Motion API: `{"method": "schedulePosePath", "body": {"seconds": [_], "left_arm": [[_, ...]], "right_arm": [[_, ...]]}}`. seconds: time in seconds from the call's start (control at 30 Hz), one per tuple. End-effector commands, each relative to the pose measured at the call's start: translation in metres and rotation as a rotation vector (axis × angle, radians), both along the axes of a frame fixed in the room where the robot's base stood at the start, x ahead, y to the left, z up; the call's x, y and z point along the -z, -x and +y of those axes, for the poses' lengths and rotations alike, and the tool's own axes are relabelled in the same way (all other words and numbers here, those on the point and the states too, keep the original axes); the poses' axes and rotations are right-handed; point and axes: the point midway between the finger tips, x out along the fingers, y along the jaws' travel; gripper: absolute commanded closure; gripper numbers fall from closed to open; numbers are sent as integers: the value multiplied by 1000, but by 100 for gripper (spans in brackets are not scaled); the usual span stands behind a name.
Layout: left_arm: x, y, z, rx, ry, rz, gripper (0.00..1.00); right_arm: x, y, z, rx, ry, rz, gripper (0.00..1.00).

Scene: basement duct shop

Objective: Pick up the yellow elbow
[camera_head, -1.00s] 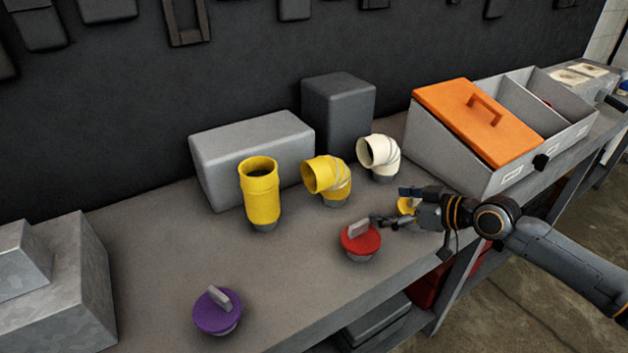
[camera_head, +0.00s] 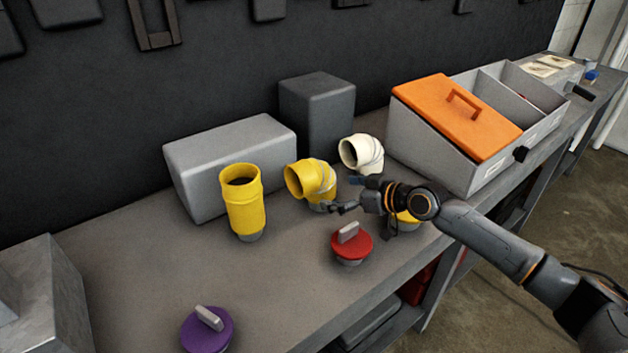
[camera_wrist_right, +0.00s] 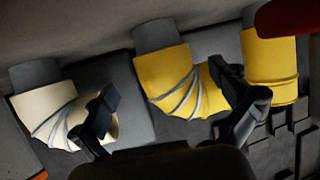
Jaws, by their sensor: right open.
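The yellow elbow (camera_head: 311,178) stands on the workbench, its open mouth facing left, between a straight yellow pipe (camera_head: 244,203) and a cream elbow (camera_head: 363,153). My right gripper (camera_head: 346,194) is open and empty, just to the right of the yellow elbow and in front of the cream one. In the right wrist view the yellow elbow (camera_wrist_right: 168,80) shows beyond and between the spread fingers (camera_wrist_right: 172,112), with the cream elbow (camera_wrist_right: 50,112) behind the left finger. I cannot tell whether a finger touches anything. My left gripper is out of view.
A red-topped plug (camera_head: 352,246) stands in front of the elbow; a yellow piece (camera_head: 407,217) is partly hidden by my right arm. A purple plug (camera_head: 206,330) is front left. Grey blocks (camera_head: 235,150) stand behind; a bin with an orange lid (camera_head: 455,115) is at right.

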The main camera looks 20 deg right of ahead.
Motion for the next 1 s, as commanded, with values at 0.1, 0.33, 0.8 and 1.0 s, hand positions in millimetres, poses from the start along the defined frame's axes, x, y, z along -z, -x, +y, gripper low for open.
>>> {"method": "schedulePosePath", "body": {"seconds": [0.1,0.33,0.8,1.0], "left_arm": [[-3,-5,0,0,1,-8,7],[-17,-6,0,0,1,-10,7],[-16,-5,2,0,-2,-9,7],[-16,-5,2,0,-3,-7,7]], "right_arm": [[0,-6,4,0,0,-1,1],[6,-31,25,0,-2,1,1],[16,-44,33,-1,2,-1,11],[16,-43,32,0,1,0,52]]}}
